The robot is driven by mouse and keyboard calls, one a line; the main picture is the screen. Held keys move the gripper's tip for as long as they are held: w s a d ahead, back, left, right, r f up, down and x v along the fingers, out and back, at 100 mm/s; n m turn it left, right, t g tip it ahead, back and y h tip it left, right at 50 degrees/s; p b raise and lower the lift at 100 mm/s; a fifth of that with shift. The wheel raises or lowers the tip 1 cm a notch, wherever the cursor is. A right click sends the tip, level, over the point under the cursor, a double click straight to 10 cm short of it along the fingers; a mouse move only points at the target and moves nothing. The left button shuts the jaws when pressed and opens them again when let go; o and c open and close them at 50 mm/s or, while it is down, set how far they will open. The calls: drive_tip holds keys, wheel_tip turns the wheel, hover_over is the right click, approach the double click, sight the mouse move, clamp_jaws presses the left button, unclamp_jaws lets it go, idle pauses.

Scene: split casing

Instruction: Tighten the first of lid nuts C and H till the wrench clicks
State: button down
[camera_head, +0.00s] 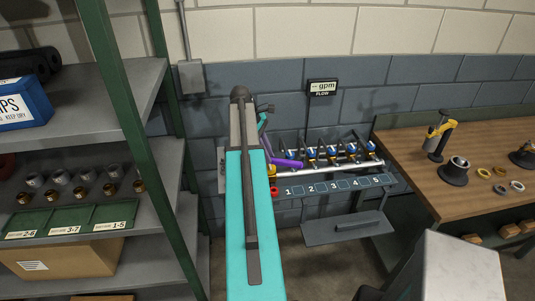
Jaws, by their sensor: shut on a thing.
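My teal and grey arm (239,200) rises through the middle of the camera_head view and blocks what is behind it. My gripper cannot be made out; a small dark and teal part shows just right of the arm's far end. No split casing, lid or lid nut marked C or H can be identified. A purple bar-shaped thing (287,163) shows right of the arm, in front of the blue block wall. Whether it is a wrench, and whether anything holds it, I cannot tell.
A row of blue-topped valves (346,150) stands above numbered plates (330,187) and a grey shelf (343,229). A wooden bench (455,195) with rings and dark fixtures is at right. A rack (175,205) with fittings and bins fills the left. A flow display (322,88) hangs behind.

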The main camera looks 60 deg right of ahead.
drive_tip(key=shift+d, duration=0.1)
drive_tip(key=shift+d, duration=0.1)
drive_tip(key=shift+r, duration=0.1)
drive_tip(key=shift+r, duration=2.45)
